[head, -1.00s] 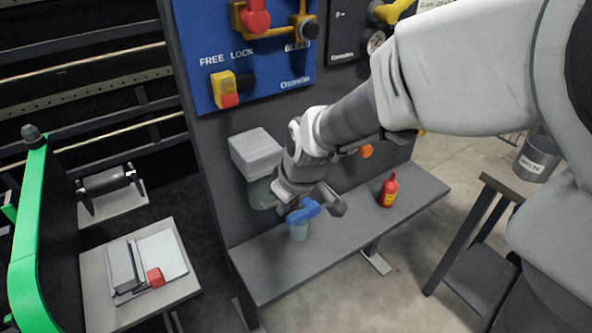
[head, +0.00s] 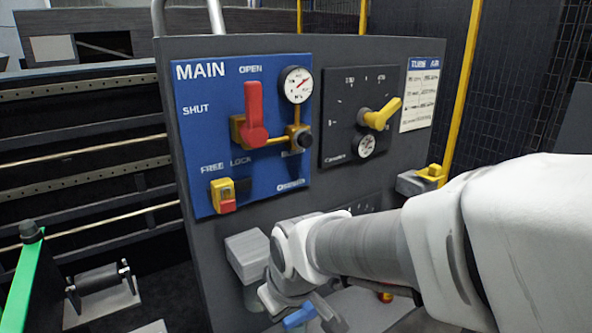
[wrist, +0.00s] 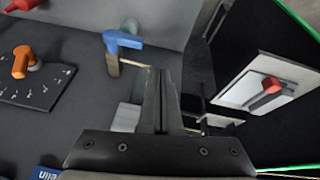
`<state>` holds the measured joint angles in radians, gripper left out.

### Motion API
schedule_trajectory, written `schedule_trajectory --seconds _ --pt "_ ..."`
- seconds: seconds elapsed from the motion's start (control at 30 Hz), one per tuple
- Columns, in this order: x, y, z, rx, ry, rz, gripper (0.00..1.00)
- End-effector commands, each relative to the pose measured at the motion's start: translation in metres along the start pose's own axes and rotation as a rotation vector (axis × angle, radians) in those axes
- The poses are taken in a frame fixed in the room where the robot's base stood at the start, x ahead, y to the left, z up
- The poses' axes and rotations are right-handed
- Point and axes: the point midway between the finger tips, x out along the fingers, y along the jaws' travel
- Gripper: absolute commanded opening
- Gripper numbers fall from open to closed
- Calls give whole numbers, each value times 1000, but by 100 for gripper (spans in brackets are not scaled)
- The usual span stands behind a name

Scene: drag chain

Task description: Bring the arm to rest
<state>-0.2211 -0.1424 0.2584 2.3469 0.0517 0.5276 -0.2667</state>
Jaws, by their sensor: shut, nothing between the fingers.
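My arm reaches in from the right in the head view, in front of the dark panel. My gripper (head: 318,312) is low in the picture, partly cut off by the bottom edge. In the wrist view its two fingers (wrist: 160,76) lie together with nothing between them. A blue handle (wrist: 122,41) on a brass-coloured stem is just beyond and left of the fingertips there, apart from them. The same blue handle (head: 298,317) shows beside my gripper at the bottom of the head view.
The blue MAIN board (head: 205,130) carries a red lever (head: 254,115) and a gauge. Right of it is a black plate with a yellow handle (head: 381,113). A grey box (head: 245,250) sits below. The wrist view shows an orange knob (wrist: 22,62) and a red-tipped block (wrist: 270,88).

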Motion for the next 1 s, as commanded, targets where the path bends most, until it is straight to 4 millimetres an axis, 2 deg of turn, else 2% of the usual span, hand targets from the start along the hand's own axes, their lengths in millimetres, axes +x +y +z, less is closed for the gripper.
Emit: schedule_trajectory --seconds 0.03,0.2,0.3,0.4,0.5,0.6,0.7,1.0 --pt "-28 15 2 47 8 29 0" --pt "-101 56 30 245 16 113 0" --pt "-141 72 51 366 26 152 0" --pt "-174 82 71 478 38 179 0" --pt "-198 86 89 567 48 197 0" --pt "-212 88 101 627 57 207 0" --pt "-218 88 108 659 59 210 0" --pt "-218 87 110 667 59 211 0"
